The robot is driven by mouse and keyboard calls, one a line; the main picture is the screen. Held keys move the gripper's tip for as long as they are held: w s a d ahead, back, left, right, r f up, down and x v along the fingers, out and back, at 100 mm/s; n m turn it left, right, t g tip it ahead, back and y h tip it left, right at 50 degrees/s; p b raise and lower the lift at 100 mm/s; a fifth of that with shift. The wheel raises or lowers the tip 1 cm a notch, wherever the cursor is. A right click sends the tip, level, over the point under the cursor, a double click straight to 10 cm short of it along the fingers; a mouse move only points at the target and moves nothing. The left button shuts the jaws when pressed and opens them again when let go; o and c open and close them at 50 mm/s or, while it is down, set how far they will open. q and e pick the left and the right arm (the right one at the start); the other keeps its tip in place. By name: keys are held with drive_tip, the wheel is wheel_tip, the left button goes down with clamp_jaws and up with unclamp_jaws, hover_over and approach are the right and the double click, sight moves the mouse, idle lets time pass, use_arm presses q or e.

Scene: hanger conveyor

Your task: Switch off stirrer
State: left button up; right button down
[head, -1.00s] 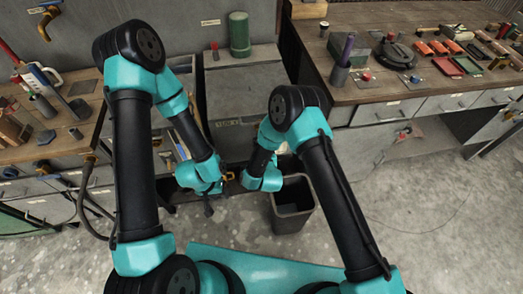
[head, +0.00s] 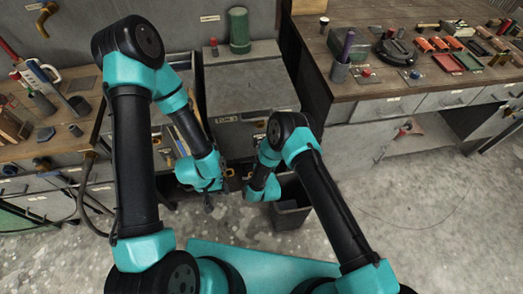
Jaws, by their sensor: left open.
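I cannot make out for certain which thing is the stirrer. On the right bench, a small plate carries a red button (head: 366,72), and another plate to its right carries a blue knob (head: 415,75). A round black device (head: 396,52) stands just behind them. My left gripper (head: 230,181) is open, low in the middle of the view, well away from these controls. My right gripper (head: 248,184) is close beside it, small and partly hidden by my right wrist, so its jaws cannot be read.
The right bench (head: 360,92) holds a dark cup (head: 340,71) and several tools. A grey cabinet (head: 250,88) with a green cylinder (head: 239,30) stands at the back. A dark bin (head: 291,217) stands behind my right forearm. The floor at right is clear.

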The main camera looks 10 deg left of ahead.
idle(0.3)
drive_tip(key=c, duration=1.1)
unclamp_jaws()
drive_tip(key=shift+s, duration=0.1)
